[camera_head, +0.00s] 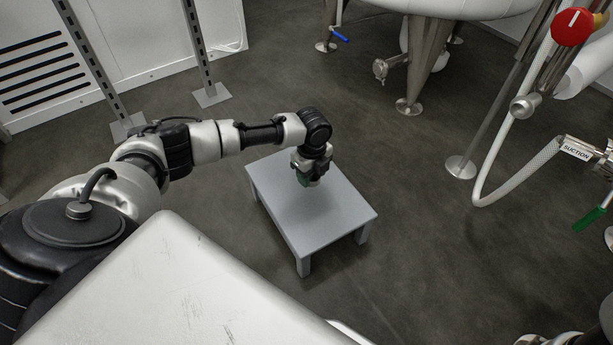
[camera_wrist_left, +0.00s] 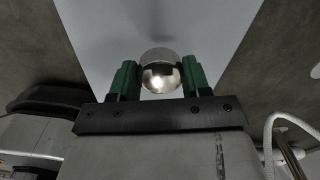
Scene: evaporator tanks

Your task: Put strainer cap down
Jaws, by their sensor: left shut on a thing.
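The strainer cap is a shiny round metal piece (camera_wrist_left: 161,72) in the left wrist view. My left gripper (camera_wrist_left: 160,80) is shut on it, with one green finger on each side. In the head view my left gripper (camera_head: 304,180) points down over the small grey table (camera_head: 335,210), near its back left part. The cap is hidden or too small to make out in the head view. I cannot tell whether the cap touches the table top.
The table top is otherwise bare. Metal tank legs (camera_head: 415,75) stand on the dark floor behind it. Floor around the table is clear.

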